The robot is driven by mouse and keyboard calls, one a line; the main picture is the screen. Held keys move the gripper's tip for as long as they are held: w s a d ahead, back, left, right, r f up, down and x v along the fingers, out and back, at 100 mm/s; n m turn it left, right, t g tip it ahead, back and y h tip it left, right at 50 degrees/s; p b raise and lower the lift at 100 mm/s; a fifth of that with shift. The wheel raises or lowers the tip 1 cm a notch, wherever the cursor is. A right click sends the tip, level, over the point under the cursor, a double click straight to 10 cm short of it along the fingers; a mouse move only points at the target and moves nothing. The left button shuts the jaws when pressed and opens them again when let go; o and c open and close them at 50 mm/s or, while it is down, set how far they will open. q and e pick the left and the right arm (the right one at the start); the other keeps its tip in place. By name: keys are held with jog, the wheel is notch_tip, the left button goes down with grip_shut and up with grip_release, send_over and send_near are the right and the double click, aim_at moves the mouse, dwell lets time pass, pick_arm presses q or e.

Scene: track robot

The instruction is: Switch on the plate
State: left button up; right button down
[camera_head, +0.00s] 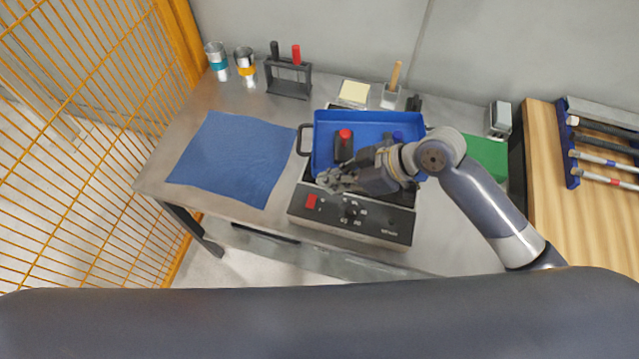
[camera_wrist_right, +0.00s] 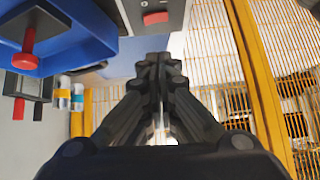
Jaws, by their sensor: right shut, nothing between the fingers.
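The plate (camera_head: 376,226) is a hot plate with a dark front panel, standing on the metal table. A red switch (camera_head: 311,201) sits at the left of its panel, beside a dark knob (camera_head: 350,208). The red switch also shows at the top of the right wrist view (camera_wrist_right: 155,18). My right gripper (camera_head: 326,180) is shut and empty, just above and behind the panel's left part, close to the switch. In the right wrist view its fingers (camera_wrist_right: 160,62) are together, apart from the switch. My left gripper is not in view.
A blue tray (camera_head: 322,124) holding a red-topped item (camera_head: 345,136) sits on the hot plate, beside my right wrist. A blue cloth (camera_head: 232,158) lies to the left. Cans (camera_head: 245,62) and a dark rack (camera_head: 288,80) stand behind. An orange mesh fence (camera_head: 75,120) borders the left.

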jog(key=v, duration=0.4)
jog(key=shift+s+d+r, duration=0.1)
jog(key=shift+s+r, duration=0.05)
jog(key=shift+r, duration=0.1)
dwell(0.3)
